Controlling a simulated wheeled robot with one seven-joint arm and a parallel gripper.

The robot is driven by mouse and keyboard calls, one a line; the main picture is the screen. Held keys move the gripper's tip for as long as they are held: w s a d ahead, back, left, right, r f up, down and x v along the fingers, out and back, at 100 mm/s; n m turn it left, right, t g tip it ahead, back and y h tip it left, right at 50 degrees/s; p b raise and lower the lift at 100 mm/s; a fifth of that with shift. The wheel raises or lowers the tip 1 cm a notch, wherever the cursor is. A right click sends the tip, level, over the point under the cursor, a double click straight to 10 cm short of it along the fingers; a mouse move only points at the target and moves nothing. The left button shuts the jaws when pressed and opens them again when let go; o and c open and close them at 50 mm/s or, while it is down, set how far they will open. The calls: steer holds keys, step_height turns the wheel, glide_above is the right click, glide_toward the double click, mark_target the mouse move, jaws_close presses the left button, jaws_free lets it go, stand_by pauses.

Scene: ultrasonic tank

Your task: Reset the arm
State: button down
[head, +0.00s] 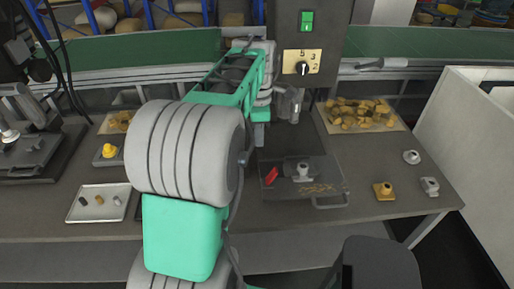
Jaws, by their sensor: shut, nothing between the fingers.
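My arm rises through the middle of the head view, with grey joints and green links, and folds over beside the machine's column. My gripper (259,134) hangs small and dark at its far end, pointing down, left of the machine's metal head (289,104). It is shut, and I see nothing held in it. My arm partly hides it and the bench behind.
A dark tray (330,200) with a red piece (271,176) and a grey fitting (303,171) is below the machine. Yellow pieces lie on a board (400,127) at right. Brass (383,190) and grey fittings (429,186) stand at the front right. A small tray (78,216) is left.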

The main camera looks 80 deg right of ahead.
stand_by(0.3)
steer(key=w+a+r+m+t+h, duration=0.1)
steer(key=w+a, duration=0.8)
steer(key=w, duration=0.3)
steer(key=w+a+r+h, duration=0.1)
steer(key=w+a, duration=0.7)
steer(key=w, duration=0.4)
steer(key=w+a+f+m+t+y, duration=0.1)
steer(key=w+a+t, duration=0.1)
steer(key=a, duration=1.2)
steer(key=w+a+f+m+t+y, duration=0.1)
steer(key=w+a+f, duration=0.1)
steer(key=a, duration=1.2)
steer(key=shift+a+m+t, duration=0.2)
steer(key=shift+m+t, duration=0.1)
steer(key=shift+t, duration=0.1)
steer(key=shift+w+d, duration=0.1)
